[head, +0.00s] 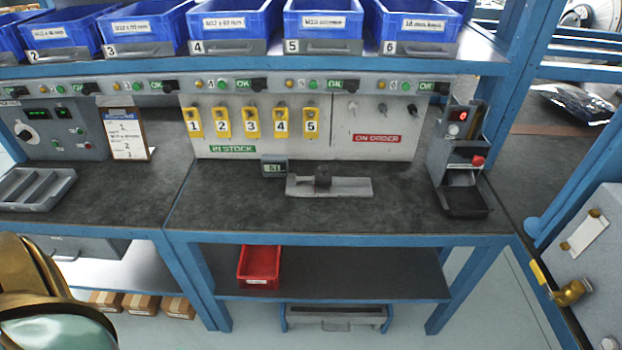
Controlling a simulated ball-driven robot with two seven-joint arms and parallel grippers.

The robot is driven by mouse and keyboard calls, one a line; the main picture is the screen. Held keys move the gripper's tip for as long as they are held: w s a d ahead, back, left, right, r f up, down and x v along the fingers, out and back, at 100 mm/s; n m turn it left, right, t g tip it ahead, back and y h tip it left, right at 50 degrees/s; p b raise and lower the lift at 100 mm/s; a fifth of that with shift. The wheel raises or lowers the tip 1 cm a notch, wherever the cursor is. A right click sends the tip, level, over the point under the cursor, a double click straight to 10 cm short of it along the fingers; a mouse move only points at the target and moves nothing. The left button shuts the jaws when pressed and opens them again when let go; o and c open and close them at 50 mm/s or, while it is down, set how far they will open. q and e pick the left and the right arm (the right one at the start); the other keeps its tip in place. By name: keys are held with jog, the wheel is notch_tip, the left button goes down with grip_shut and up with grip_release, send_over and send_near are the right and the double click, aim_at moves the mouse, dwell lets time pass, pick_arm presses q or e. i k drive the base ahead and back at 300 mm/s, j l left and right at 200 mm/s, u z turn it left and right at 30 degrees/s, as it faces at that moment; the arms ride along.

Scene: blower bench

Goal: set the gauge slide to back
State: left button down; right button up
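The gauge sits on the dark bench top in the middle of the head view. It has a flat light-grey base (350,187) with a dark slide block (322,180) standing on it, left of the base's middle. A small grey display (274,167) with a lit greenish screen stands just behind the base's left end. The digits are small and look like 6.1. I cannot tell front and back marks on the gauge. Neither of my grippers shows, and nothing touches the gauge.
The bench top (230,205) is clear around the gauge. A panel with yellow numbered tags (252,122) stands behind. A grey dispenser-like unit (460,160) stands at right, a divided tray (35,188) at left. Blue bins (232,22) line the shelf above; a red bin (259,266) sits below.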

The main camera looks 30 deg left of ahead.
aim_at(323, 178)
jog(key=u, duration=1.3)
